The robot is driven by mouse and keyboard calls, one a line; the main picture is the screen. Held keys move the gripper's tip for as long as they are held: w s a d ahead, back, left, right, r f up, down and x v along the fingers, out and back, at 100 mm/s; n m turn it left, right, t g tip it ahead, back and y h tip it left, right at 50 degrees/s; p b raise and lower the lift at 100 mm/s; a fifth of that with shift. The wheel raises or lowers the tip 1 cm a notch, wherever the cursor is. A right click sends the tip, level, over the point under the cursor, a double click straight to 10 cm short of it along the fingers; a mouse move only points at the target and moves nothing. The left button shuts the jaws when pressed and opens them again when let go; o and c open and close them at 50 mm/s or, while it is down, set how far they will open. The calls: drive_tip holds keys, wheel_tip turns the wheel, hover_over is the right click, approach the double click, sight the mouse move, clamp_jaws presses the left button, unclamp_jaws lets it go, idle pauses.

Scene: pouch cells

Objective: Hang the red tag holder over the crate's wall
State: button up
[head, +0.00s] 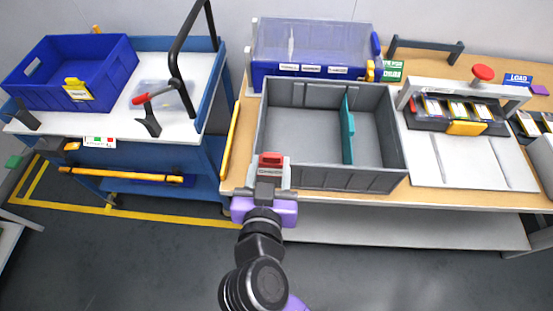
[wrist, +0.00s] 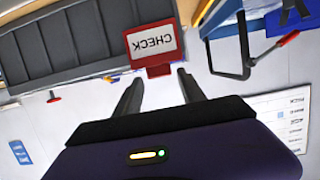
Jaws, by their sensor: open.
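The red tag holder (head: 271,159) is at the left end of the grey crate's (head: 350,180) near wall. Its red top shows at the rim, with the white label below on the outer side. In the wrist view, which is upside down, the holder (wrist: 152,47) reads CHECK and overlaps the wall's rim, so it appears to hang over the wall. My gripper (head: 268,190) is just in front of it.
A teal divider (head: 348,130) stands inside the crate. A blue lidded bin (head: 310,50) is behind it, and a fixture with a red knob (head: 482,72) is to the right. A blue cart (head: 205,150) with a blue crate (head: 70,70) stands left.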

sight(272, 153)
drive_tip(key=p+x, duration=0.1)
drive_tip(key=x, duration=0.6)
drive_tip(key=shift+s, duration=0.1)
clamp_jaws()
